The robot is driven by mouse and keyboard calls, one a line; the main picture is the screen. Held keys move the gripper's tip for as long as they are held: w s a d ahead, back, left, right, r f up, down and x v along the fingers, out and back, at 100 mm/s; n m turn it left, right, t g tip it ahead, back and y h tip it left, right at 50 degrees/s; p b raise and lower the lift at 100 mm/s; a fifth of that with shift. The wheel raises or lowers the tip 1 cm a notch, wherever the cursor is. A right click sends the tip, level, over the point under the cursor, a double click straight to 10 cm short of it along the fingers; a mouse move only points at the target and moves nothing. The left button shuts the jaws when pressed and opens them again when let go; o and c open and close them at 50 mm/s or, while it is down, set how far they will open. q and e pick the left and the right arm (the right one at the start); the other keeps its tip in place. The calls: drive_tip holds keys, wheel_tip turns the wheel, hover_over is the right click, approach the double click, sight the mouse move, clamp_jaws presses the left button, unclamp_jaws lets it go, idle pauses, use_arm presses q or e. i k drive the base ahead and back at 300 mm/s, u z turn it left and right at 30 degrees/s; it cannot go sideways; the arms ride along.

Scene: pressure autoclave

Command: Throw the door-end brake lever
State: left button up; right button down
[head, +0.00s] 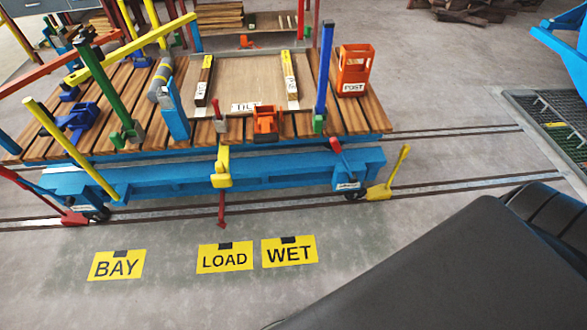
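A blue-framed cart (240,178) with a wooden slat deck stands on floor rails. At its right end a lever with a red grip (336,147) leans up and left from a small labelled plate (347,185) above a wheel. The plates' lettering is too small to read, so I cannot tell which lever is the door-end brake. Neither of my grippers is in view.
A yellow wedge with a handle (386,188) sits on the rail by the right wheel. Yellow floor signs read BAY (116,266), LOAD (225,257) and WET (289,252). Blue machinery (562,45) and a floor grate (552,122) are at right. A dark shape covers the lower right.

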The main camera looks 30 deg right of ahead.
sight(352, 177)
drive_tip(key=u, duration=0.65)
drive_tip(key=k, duration=0.9)
drive_tip(key=u, duration=0.7)
drive_tip(key=i, duration=1.4)
drive_tip(key=z, duration=1.4)
drive_tip(key=i, duration=0.6)
drive_tip(key=z, duration=0.65)
